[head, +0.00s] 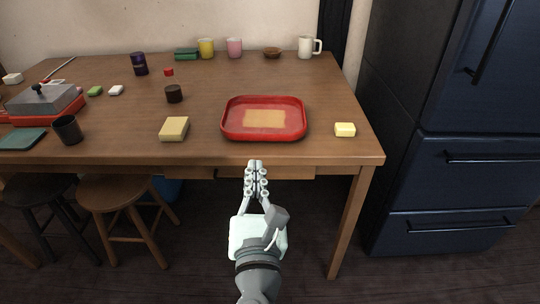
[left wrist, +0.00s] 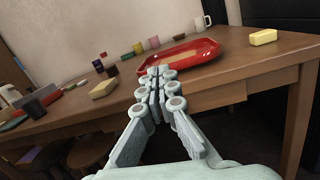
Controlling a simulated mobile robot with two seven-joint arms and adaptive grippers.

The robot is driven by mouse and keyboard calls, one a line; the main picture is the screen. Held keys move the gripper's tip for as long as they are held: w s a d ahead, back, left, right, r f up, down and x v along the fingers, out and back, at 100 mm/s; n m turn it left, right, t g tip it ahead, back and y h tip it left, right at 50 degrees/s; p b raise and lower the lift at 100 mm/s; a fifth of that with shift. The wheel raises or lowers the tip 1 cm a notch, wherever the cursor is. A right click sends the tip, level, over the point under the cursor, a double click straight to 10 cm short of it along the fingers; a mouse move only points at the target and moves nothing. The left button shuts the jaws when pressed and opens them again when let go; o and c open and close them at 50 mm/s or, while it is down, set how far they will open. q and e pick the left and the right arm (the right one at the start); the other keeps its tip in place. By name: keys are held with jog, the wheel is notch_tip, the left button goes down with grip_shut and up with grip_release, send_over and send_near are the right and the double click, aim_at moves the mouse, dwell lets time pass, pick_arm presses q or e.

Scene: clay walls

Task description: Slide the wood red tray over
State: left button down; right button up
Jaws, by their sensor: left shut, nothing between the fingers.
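The red tray (head: 264,133) with a wood-coloured patch in its middle lies flat near the front edge of the wooden table. It also shows in the left wrist view (left wrist: 205,49), just beyond my fingertips. My left gripper (head: 256,165) is shut and empty, in front of the table edge and nearer to me than the tray. In the left wrist view its fingers (left wrist: 156,72) overlap the tray's near left side, and I cannot tell there whether they touch it. My right gripper is in neither view.
A yellow sponge-like block (head: 174,129) lies left of the tray and a pale yellow block (head: 345,130) right of it. A dark fridge (head: 460,150) stands right of the table (head: 325,80).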

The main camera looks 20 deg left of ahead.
pick_arm(q)
notch_tip(320, 180, down, 2)
jog(key=d+n, duration=0.1)
jog(key=g+h+p, duration=0.1)
jog(key=p, duration=0.1)
send_near(261, 136)
jog(key=x, duration=0.6)
jog(key=shift+r, duration=0.15)
jog(key=shift+w+a, duration=0.1)
jog(key=shift+w, duration=0.3)
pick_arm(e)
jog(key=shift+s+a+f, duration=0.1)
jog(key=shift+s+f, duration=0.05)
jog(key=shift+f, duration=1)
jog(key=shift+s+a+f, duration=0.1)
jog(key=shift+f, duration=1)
